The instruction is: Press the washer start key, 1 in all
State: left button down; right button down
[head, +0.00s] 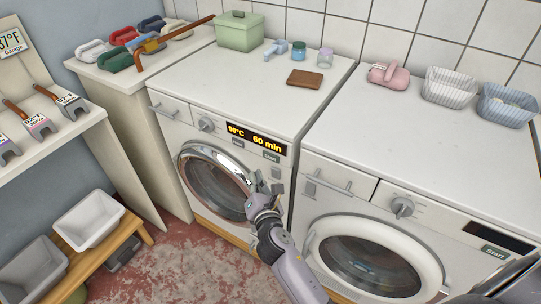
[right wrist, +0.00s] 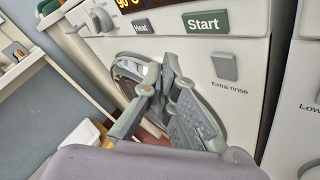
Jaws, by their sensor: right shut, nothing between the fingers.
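The washer (head: 168,128) is the left white machine, with a lit display (head: 255,139) reading 90°C and 60 min. Its dark green start key (head: 271,157) sits below the display; in the right wrist view the start key (right wrist: 205,22) is at the top, labelled Start. My right gripper (head: 260,180) is shut and empty in front of the washer, below the start key and beside the round door. In the right wrist view its fingertips (right wrist: 168,66) are below the keys; I cannot tell if they touch anything. My left gripper is not in view.
A heat key (right wrist: 141,27) and an extra rinse key (right wrist: 225,66) neighbour the start key. The chrome-rimmed door (head: 212,190) is close to my gripper. The right machine (head: 330,205) has its own Start key (head: 493,251). A bench with bins (head: 88,218) stands left.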

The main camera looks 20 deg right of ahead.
aim_at(271, 157)
jog(key=shift+w+d+p, duration=0.2)
jog(key=shift+w+d, duration=0.5)
jog(key=shift+d, duration=0.2)
jog(key=shift+w+d+p, duration=0.15)
jog(key=shift+w+d, duration=0.55)
jog(key=shift+d, duration=0.15)
jog(key=shift+w+d, duration=0.25)
jog(key=shift+d, duration=0.1)
jog(key=shift+w+d, duration=0.25)
jog(key=shift+d, duration=0.1)
dwell(1.1)
jog(key=shift+a, duration=0.1)
jog(key=shift+s+a, duration=0.55)
